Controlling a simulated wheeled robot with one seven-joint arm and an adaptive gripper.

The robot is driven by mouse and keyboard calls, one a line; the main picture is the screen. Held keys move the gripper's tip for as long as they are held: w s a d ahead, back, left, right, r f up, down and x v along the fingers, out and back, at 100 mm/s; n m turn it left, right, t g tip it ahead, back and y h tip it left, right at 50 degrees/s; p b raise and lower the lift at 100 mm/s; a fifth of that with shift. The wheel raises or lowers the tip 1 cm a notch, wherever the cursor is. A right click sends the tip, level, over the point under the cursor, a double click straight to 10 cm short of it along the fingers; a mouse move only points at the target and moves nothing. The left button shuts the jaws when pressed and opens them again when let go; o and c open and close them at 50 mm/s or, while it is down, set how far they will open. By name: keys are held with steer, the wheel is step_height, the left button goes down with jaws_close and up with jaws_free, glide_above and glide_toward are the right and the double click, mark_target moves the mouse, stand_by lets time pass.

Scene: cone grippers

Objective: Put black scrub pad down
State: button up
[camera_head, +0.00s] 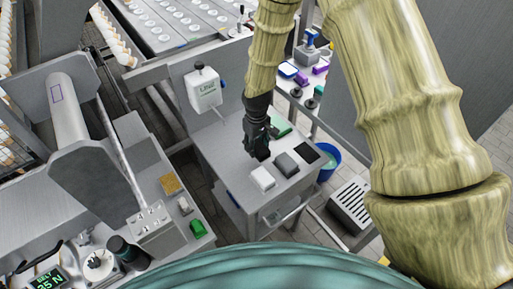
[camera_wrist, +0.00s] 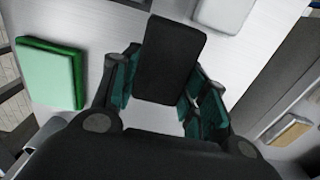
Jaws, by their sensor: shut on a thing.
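The black scrub pad (camera_wrist: 170,58) is between the two fingers of my gripper (camera_wrist: 163,92) in the wrist view, with its far end sticking out past the fingertips. In the head view my gripper (camera_head: 258,140) hangs over the steel table (camera_head: 228,158), with the dark pad (camera_head: 262,154) small at its tips. My gripper is shut on the pad. I cannot tell whether the pad touches the table top.
On the table are a green pad (camera_head: 280,127), a grey pad (camera_head: 286,165), a white pad (camera_head: 262,179) and a flat dark rectangle (camera_head: 308,153). A white dispenser (camera_head: 204,90) stands behind at left. A blue bucket (camera_head: 327,160) stands at right.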

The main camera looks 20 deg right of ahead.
mark_target(256, 150)
steer(key=shift+w+f+p, duration=0.1)
steer(key=shift+f+p, duration=0.85)
steer(key=shift+f, duration=0.75)
steer(key=shift+f, duration=0.1)
steer(key=o, duration=0.8)
steer(key=shift+c, duration=0.2)
